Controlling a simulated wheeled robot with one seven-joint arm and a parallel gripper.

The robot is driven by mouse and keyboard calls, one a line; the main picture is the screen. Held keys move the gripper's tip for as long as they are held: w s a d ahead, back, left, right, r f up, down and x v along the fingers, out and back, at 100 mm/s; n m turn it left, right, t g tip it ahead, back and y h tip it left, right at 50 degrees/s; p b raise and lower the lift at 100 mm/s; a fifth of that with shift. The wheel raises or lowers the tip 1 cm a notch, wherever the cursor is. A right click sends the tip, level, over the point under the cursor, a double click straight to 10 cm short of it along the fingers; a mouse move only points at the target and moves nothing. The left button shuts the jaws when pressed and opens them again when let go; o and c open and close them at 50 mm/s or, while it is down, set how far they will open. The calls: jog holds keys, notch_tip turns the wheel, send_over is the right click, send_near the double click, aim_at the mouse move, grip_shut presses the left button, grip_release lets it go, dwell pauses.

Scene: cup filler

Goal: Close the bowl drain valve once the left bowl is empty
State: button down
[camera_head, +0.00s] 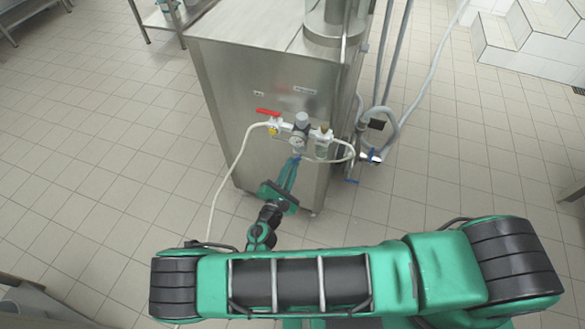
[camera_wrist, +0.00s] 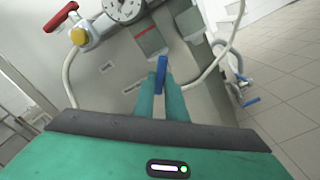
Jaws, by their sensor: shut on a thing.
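My gripper (camera_wrist: 161,82) is shut on a blue handle (camera_wrist: 161,70) that stands upright between its two green fingers, at the front of a steel cabinet (camera_wrist: 200,70). Two other blue levers, (camera_head: 374,158) and (camera_head: 351,180), sit on pipes at the cabinet's right side. I cannot tell from the frames which handle is the bowl drain valve. The inside of the left bowl is not visible.
A red lever (camera_head: 268,112) with a yellow knob (camera_head: 273,131) sits left of the gauge. A pale hose (camera_head: 228,172) hangs to the left. Grey pipes (camera_head: 385,60) rise on the cabinet's right. The tiled floor (camera_head: 110,150) at left is clear.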

jog(key=shift+w+a+r+m, duration=0.1)
jog(key=shift+r+m, duration=0.15)
jog(key=shift+m, duration=1.45)
jog(key=shift+s+a+r+m, duration=0.1)
jog(key=shift+r+m, duration=0.15)
jog(key=shift+m, duration=1.45)
jog(key=shift+w+a+r+m, duration=0.1)
jog(key=shift+r+m, duration=0.15)
jog(key=shift+m, duration=1.45)
jog(key=c, duration=1.8)
grip_release()
jog(key=shift+a, duration=0.1)
jog(key=v, duration=1)
jog(key=shift+s, duration=0.35)
